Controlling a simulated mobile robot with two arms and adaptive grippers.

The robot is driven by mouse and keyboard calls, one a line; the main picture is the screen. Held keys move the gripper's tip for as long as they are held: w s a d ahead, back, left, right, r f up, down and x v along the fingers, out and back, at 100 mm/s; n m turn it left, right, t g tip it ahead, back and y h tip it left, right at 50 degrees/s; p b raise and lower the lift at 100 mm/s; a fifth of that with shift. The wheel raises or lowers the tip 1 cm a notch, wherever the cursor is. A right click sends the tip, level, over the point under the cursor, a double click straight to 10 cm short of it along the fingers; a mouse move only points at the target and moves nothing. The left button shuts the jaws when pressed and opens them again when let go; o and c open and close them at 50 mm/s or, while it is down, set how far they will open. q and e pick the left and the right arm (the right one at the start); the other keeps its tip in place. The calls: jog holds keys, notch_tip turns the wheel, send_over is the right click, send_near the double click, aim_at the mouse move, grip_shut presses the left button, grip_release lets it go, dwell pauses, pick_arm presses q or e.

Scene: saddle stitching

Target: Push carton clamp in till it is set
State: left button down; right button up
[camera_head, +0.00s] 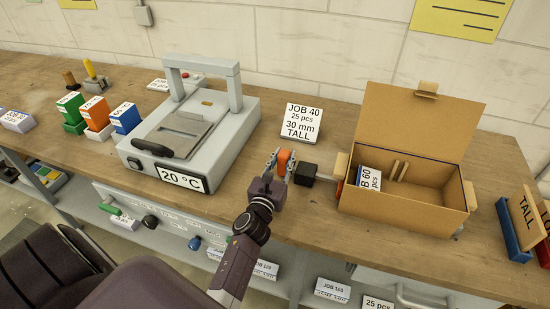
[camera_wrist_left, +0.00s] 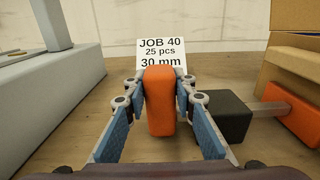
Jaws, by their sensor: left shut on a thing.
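My left gripper (camera_head: 283,158) stands on the table left of the carton. It is shut on an orange block (camera_wrist_left: 160,102), which looks like the clamp's handle and stands upright between the fingers. A black block (camera_wrist_left: 220,115) sits just right of it, also in the head view (camera_head: 306,174). A thin rod (camera_wrist_left: 265,109) runs from the black block to a second orange piece (camera_wrist_left: 297,113) beside the carton. Whether the held block joins the black one is hidden. The open cardboard carton (camera_head: 420,212) has its lid up and holds a "B 60 pcs" card (camera_head: 369,180).
A grey machine (camera_head: 180,135) reading 20 °C stands to the left. A JOB 40 sign (camera_head: 301,122) stands behind my gripper. Coloured boxes (camera_head: 97,115) are at the far left, and a blue holder (camera_head: 511,232) with a TALL board is at the right.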

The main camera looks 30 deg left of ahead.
pick_arm(q)
jog(key=shift+d, duration=0.15)
jog(key=c, duration=1.6)
grip_release()
jog(key=shift+r, duration=0.15)
jog(key=shift+a+r, duration=0.2)
jog(key=shift+r, duration=0.1)
jog(key=r, duration=0.9)
jog(key=shift+d, duration=0.2)
